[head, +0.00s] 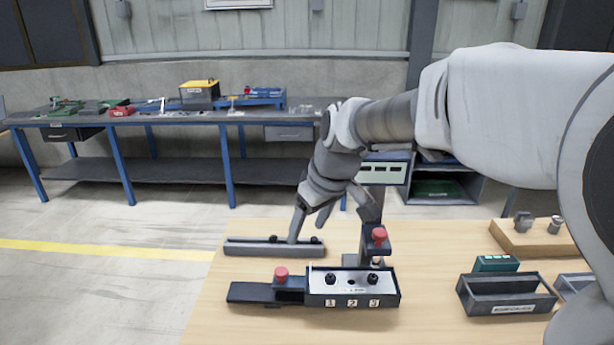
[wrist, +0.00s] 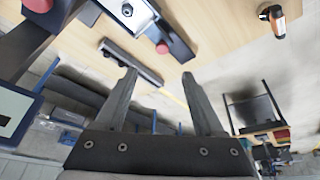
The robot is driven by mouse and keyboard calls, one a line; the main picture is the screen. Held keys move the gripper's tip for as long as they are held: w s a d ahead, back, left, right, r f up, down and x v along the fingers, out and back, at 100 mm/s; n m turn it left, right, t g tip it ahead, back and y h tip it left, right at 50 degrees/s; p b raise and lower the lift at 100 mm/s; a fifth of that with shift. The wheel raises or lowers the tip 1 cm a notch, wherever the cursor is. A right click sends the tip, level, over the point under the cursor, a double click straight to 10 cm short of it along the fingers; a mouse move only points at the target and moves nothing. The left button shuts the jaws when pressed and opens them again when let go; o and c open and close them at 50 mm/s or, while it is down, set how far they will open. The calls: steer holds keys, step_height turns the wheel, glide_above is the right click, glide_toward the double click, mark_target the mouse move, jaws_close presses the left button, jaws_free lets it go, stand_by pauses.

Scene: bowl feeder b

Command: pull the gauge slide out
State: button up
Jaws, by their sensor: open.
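A dark fixture (head: 352,298) with a white top plate and the labels 1, 2 and 3 sits on the wooden table. From its left end a dark slide (head: 250,293) sticks out, with a red knob (head: 281,273) on top; I take this to be the gauge slide. In the wrist view the red knob (wrist: 162,47) shows beyond my fingertips. My gripper (head: 336,226) is above and behind the fixture, tilted down, its fingers spread and empty. In the wrist view the open gripper (wrist: 158,76) is apart from the knob.
A long grey bar (head: 262,249) with black knobs lies behind the fixture. A second red knob (head: 379,235) stands on a post at the fixture's back right. A grey tray (head: 507,297) and a wooden block (head: 535,240) are at the right. The table left of the slide is clear.

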steer(key=w+a, duration=0.1)
steer(key=b, duration=0.1)
glide_toward(282, 271)
steer(key=x, duration=0.8)
steer(key=shift+w+f, duration=0.1)
steer(key=shift+f, duration=0.15)
jaws_close()
stand_by(1.2)
